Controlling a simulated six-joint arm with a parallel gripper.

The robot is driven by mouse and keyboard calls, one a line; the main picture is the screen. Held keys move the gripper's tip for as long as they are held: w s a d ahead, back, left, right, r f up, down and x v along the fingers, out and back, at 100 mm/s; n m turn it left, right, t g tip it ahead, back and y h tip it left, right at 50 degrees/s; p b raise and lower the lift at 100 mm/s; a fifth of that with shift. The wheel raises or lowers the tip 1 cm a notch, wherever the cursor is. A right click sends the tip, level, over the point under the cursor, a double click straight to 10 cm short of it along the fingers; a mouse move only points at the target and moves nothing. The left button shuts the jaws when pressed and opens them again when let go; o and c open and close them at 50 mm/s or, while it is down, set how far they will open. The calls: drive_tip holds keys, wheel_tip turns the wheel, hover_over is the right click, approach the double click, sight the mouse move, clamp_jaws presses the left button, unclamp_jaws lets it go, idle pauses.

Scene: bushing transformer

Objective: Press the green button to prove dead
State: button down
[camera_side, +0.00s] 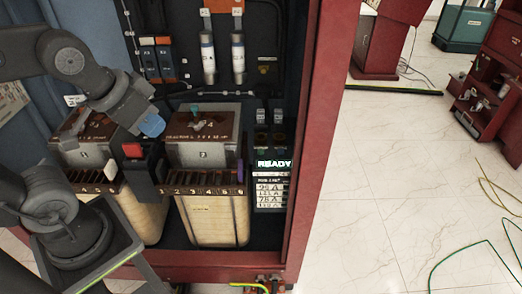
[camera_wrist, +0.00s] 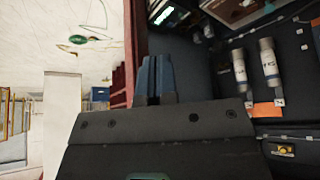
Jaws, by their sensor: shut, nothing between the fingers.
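No green button can be made out for certain. A panel unit with a glowing green READY display (camera_side: 274,163) stands at the right inside the cabinet, with small dark round fittings (camera_side: 262,140) above it and readings below. The display also shows at the top of the wrist view (camera_wrist: 164,16). A small teal piece (camera_side: 195,107) sits on top of the right transformer (camera_side: 205,152). My gripper (camera_wrist: 154,62) is shut and empty, its blue-grey fingers together, apart from the display.
A dark block with a red top (camera_side: 133,150) shows between the transformers. White cylinders (camera_side: 208,58) hang on the back wall, with blue and orange modules (camera_side: 150,58) beside them. The red cabinet frame (camera_side: 318,140) bounds the right side. Tiled floor beyond is mostly open.

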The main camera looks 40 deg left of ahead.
drive_tip(key=w+a+m+t+y, duration=0.1)
drive_tip(key=w+a+y, duration=0.15)
drive_tip(key=w, duration=0.35)
drive_tip(key=w+a+m+t+y, duration=0.1)
drive_tip(key=w+a, duration=0.2)
drive_tip(key=w, duration=0.4)
drive_tip(key=m+t+h, duration=0.1)
drive_tip(key=m+h, duration=0.4)
drive_tip(key=m, duration=0.4)
hover_over(261, 152)
wheel_tip(261, 152, down, 18)
drive_tip(key=shift+w, duration=0.1)
drive_tip(key=shift+f, duration=0.1)
drive_tip(key=shift+f, duration=4.35)
drive_tip(key=shift+f, duration=0.1)
drive_tip(key=shift+f, duration=0.3)
